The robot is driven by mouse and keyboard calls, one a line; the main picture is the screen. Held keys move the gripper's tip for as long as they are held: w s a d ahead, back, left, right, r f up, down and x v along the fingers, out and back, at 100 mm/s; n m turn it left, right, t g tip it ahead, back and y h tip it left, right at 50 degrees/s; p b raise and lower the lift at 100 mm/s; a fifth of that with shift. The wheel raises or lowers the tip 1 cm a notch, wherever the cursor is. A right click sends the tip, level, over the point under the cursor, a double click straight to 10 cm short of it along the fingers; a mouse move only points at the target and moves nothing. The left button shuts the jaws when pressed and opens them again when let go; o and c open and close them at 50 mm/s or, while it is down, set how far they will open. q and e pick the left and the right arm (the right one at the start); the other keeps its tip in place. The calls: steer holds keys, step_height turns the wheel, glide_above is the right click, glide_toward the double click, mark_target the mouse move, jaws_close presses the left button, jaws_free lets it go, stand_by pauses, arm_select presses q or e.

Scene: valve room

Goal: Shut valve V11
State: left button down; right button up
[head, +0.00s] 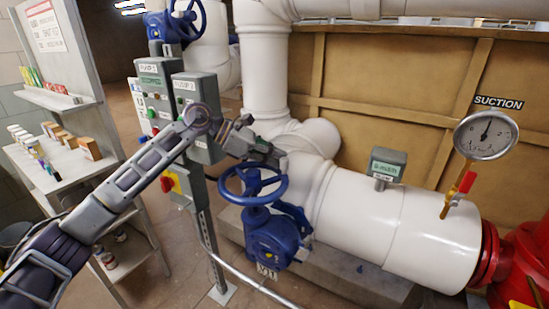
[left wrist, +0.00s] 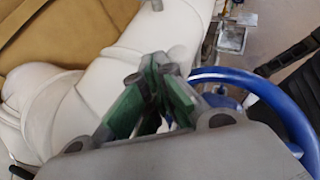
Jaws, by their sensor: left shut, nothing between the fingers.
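Valve V11 has a blue handwheel (head: 253,184) on a blue gearbox body (head: 272,240), with a label plate (head: 266,271) below. It stands at the near side of the white pipe. My left gripper (head: 277,157) comes in from the left and is just above and behind the handwheel. Its fingers are closed with nothing between them. In the left wrist view the green-padded fingers (left wrist: 156,75) meet at the tips beside the blue wheel rim (left wrist: 262,78). I cannot tell whether they touch the rim. My right gripper is not in view.
A grey pump control post (head: 187,120) stands left of the valve, close to my left arm. A white pipe (head: 385,215) with a suction gauge (head: 486,134) runs to the right. Another blue valve (head: 174,24) is at the top. A shelf unit (head: 65,165) stands at left.

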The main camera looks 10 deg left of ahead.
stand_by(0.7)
arm_select(q)
steer(key=v, duration=1.2)
steer(key=shift+f, duration=0.1)
